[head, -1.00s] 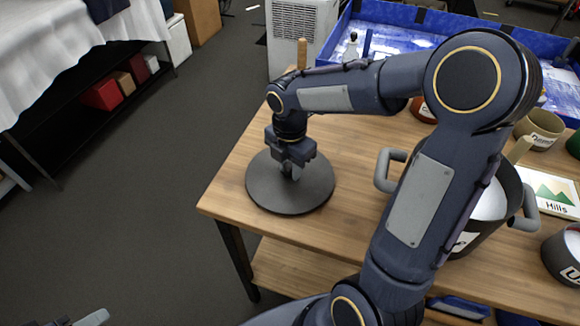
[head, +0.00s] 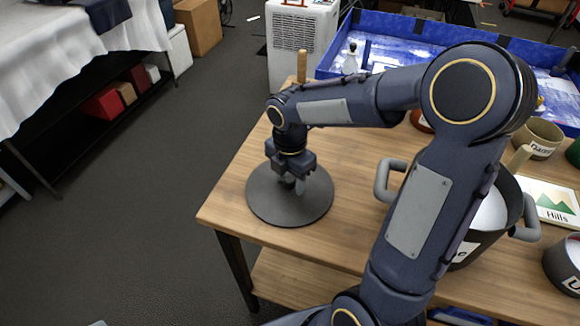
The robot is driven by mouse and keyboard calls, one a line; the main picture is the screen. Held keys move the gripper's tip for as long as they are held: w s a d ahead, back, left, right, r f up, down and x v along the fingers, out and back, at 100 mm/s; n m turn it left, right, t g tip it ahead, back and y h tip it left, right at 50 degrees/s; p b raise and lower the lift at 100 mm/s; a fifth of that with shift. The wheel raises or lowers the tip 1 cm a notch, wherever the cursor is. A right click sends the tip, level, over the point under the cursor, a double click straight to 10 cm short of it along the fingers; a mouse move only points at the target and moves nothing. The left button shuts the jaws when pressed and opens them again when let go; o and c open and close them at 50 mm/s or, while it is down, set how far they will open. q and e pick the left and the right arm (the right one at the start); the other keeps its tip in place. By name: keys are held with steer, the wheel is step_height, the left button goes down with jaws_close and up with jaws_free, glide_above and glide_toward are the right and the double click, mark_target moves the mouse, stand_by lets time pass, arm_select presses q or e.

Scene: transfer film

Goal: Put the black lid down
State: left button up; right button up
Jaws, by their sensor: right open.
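The black lid (head: 266,206) is a round dark disc lying flat on the near left corner of the wooden table (head: 350,207). My right gripper (head: 291,183) is directly above the lid's middle, pointing down, with its fingers apart. The fingers hide the lid's centre and any knob there, so I cannot tell whether they touch it. Of my left arm, only a small grey tip shows at the bottom left edge; its jaws are out of view.
A dark pot (head: 489,232) with grey handles stands right of the lid, partly behind my right arm. A blue-walled tray (head: 400,22) is at the back. Bare wood lies between lid and pot.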

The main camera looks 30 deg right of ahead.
mark_target(290, 178)
step_height(290, 178, up, 11)
steer(key=s+a+f+m+t+y, duration=0.1)
steer(key=s+a+m+t+y, duration=0.1)
steer(key=s+m, duration=0.6)
steer(key=s+a+f+m+t+y, duration=0.1)
steer(key=s+a+f+m+t, duration=0.1)
steer(key=s+m, duration=0.7)
steer(key=m+t, duration=0.1)
steer(key=m, duration=0.5)
steer(key=shift+t+y+p, duration=0.3)
steer(key=shift+y+p, duration=0.05)
steer(key=shift+y, duration=0.05)
steer(key=shift+a, duration=0.1)
